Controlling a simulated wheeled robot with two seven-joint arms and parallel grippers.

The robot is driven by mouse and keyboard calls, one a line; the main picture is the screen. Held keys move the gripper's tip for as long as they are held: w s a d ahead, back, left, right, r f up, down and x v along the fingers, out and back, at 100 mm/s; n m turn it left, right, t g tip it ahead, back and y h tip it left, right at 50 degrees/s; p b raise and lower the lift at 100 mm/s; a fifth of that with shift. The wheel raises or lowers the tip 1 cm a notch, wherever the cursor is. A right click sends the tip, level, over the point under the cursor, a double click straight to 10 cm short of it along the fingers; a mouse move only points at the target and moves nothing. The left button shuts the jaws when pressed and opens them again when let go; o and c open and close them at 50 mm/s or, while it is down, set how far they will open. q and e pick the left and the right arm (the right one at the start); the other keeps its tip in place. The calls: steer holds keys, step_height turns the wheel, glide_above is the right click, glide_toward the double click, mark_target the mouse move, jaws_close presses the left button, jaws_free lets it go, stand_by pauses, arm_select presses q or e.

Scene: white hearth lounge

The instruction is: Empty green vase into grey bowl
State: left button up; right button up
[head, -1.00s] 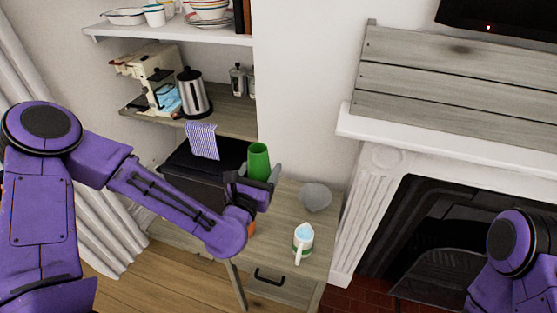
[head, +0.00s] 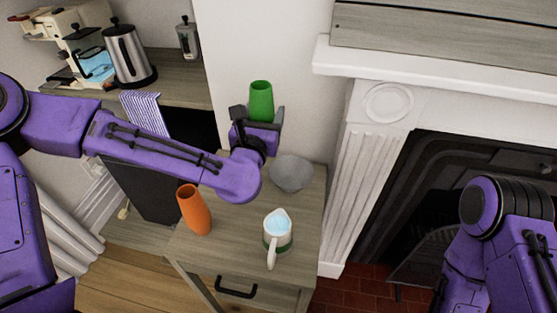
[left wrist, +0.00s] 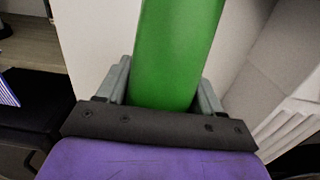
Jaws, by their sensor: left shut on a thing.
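The green vase (head: 261,100) is upright in my left gripper (head: 262,116), which is shut on it and holds it above the back of the wooden cabinet. The vase also fills the middle of the left wrist view (left wrist: 176,55), between the two grey fingers; its contents are hidden. The grey bowl (head: 291,175) sits on the cabinet top, below and a little right of the gripper. My right arm shows at the right edge of the head view, but its gripper is out of view.
On the cabinet top (head: 238,215), an orange vase (head: 194,211) stands left and a white and green jug (head: 277,230) with pale blue contents stands in front of the bowl. A shelf at left holds a kettle (head: 129,56) and a coffee machine. The fireplace surround (head: 372,150) rises at right.

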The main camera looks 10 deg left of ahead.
arm_select(q)
step_height(320, 180, down, 5)
steer(key=w+d+b, duration=0.2)
steer(key=d+b, duration=0.1)
steer(key=b, duration=0.2)
steer(key=a+f+m+p, duration=0.1)
steer(key=a+f+m, duration=0.5)
steer(key=m, duration=1.1)
steer(key=shift+s+a+f+p, duration=0.2)
steer(key=shift+s+f+p, duration=0.15)
steer(key=shift+f, duration=0.1)
arm_select(e)
step_height(320, 180, down, 7)
steer(key=shift+w, duration=0.3)
stand_by(4.1)
